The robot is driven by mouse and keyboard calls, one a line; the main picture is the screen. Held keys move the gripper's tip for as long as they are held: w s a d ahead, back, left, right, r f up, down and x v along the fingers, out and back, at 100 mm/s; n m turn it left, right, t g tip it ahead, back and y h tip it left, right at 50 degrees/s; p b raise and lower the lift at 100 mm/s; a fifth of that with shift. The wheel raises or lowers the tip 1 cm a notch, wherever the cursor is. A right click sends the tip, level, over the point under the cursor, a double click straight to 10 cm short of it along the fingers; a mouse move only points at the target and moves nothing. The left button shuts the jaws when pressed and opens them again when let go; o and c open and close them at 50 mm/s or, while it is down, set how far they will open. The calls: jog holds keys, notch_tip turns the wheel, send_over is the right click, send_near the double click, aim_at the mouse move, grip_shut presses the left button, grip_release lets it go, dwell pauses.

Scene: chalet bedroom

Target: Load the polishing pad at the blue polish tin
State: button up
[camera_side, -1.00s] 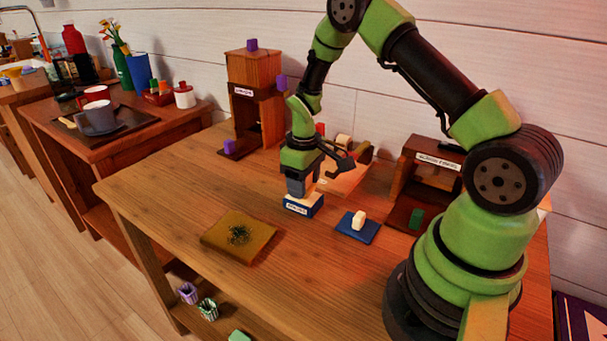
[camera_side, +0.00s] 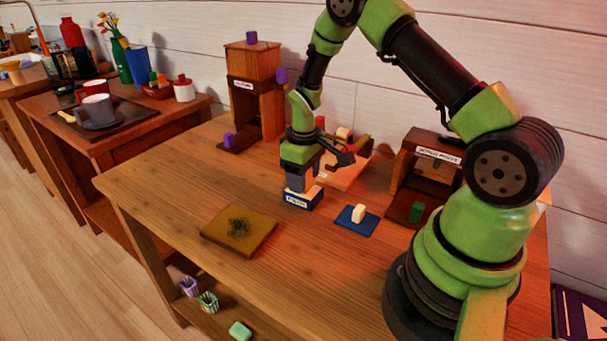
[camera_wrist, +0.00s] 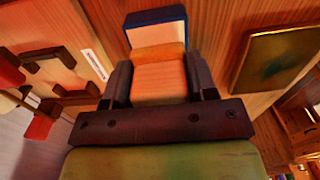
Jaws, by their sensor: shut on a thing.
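My gripper (camera_side: 302,180) points down over the blue polish tin (camera_side: 303,201), which has a white label on its front and stands on the table. In the wrist view my gripper (camera_wrist: 160,92) is shut on an orange-lit, pale block, the polishing pad (camera_wrist: 160,78). The blue tin (camera_wrist: 155,17) shows just beyond the pad, with its pale inside partly visible. The pad's lower end is at the tin's top; I cannot tell how firmly it touches. A board with a dark, scuffed patch (camera_side: 215,226) lies left of the tin.
A blue mat (camera_side: 346,223) with a cream block lies right of the tin. A tall wooden stand (camera_side: 265,72) and a labelled wooden shelf box (camera_side: 408,172) stand behind. A low pale rack (camera_side: 350,172) is near the wall. The table front is clear.

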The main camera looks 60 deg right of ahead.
jog(key=shift+f, duration=0.5)
dwell(1.0)
jog(key=shift+r, duration=0.15)
jog(key=shift+r, duration=3.45)
jog(key=s+a+r, duration=0.5)
jog(key=a+r, duration=0.3)
jog(key=a, duration=0.2)
jog(key=shift+m, duration=0.3)
jog(key=w+d+f, duration=0.1)
jog(key=d+f, duration=0.1)
jog(key=d, duration=0.1)
jog(key=w+d+f, duration=0.2)
jog(key=d+f, duration=0.1)
jog(key=w+d+f, duration=0.2)
jog(key=d+f, duration=0.1)
jog(key=d, duration=0.1)
jog(key=shift+f, duration=3)
jog(key=shift+f, duration=0.65)
